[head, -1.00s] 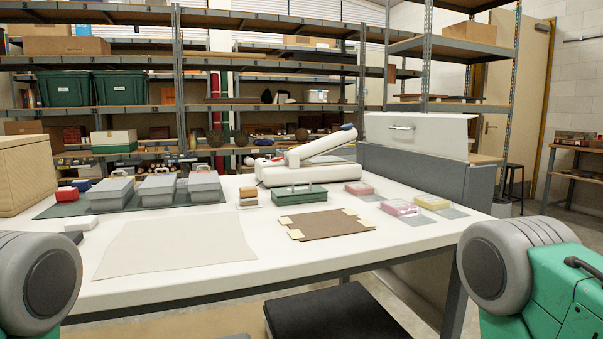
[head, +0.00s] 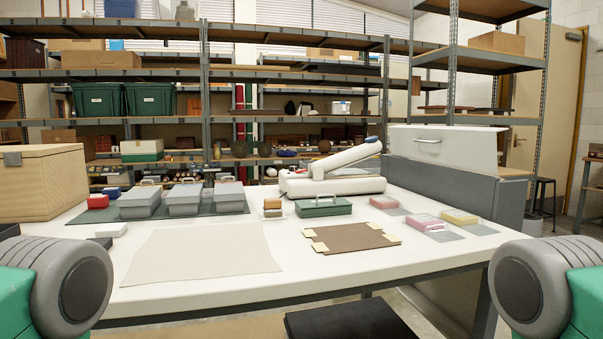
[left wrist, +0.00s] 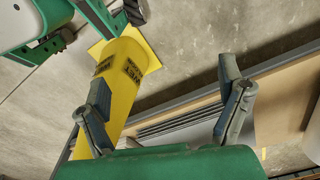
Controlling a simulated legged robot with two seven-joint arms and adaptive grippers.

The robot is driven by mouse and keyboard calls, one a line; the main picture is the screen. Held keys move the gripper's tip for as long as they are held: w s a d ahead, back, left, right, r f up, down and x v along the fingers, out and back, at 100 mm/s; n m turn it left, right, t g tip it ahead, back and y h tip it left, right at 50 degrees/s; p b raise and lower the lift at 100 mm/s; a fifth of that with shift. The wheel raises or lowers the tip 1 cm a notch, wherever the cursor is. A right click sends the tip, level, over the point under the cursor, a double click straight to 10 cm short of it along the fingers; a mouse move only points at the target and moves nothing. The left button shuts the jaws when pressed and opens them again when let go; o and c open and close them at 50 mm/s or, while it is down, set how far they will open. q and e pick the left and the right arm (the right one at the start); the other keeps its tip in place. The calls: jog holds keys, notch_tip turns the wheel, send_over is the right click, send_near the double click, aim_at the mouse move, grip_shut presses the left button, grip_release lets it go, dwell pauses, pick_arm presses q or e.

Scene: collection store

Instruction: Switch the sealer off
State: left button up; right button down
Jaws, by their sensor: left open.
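The sealer (head: 335,186) is a white machine at the back of the white table in the head view, left of the grey-sided case. Its long white lever arm (head: 345,158) is raised, slanting up to the right, with a dark bluish tip. Its switch is too small to make out. My left gripper (left wrist: 163,72) is open and empty in the left wrist view, over the floor and away from the sealer. My right gripper is not in view.
The white table (head: 200,295) holds grey boxes (head: 183,197), a green box (head: 323,206), a brown board (head: 352,238) and a pale sheet (head: 200,254). A black-topped seat (head: 345,318) stands in front.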

pick_arm(q)
jog(key=c, duration=0.4)
jog(key=shift+r+p, duration=0.25)
jog(key=shift+p, duration=0.05)
jog(key=c, duration=0.8)
notch_tip(320, 180, up, 3)
jog(key=p, duration=0.2)
jog(key=shift+f+p, duration=0.15)
jog(key=shift+p, duration=0.2)
grip_shut()
notch_tip(320, 180, up, 4)
jog(key=p, duration=0.4)
jog(key=shift+s+r, duration=0.1)
jog(key=shift+r, duration=0.1)
